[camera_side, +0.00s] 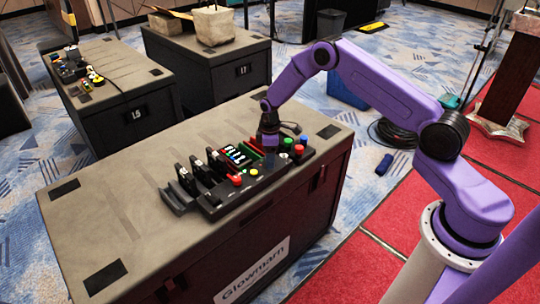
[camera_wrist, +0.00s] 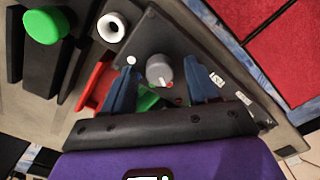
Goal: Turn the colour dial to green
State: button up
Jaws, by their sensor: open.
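The colour dial (camera_wrist: 158,66) is a grey round knob with a white pointer line on its lower side, close to a small red mark. In the wrist view it lies between the two blue fingers of my gripper (camera_wrist: 160,60), with a gap on either side. My gripper is open and holds nothing. A green patch (camera_wrist: 146,99) shows below the dial, partly hidden by the gripper. In the side view my gripper (camera_side: 269,148) points down over the right part of the control panel (camera_side: 243,192) and hides the dial there.
The wrist view shows a green-topped control (camera_wrist: 46,25), a white ring (camera_wrist: 111,28) and a red piece (camera_wrist: 94,86) close by. The crate top (camera_side: 100,205) is clear at left.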

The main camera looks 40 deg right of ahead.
jog(key=shift+c, duration=0.2)
jog(key=c, duration=1)
jog(key=shift+m, duration=0.4)
jog(key=m, duration=0.2)
jog(key=shift+m, duration=2.5)
jog(key=o, duration=1)
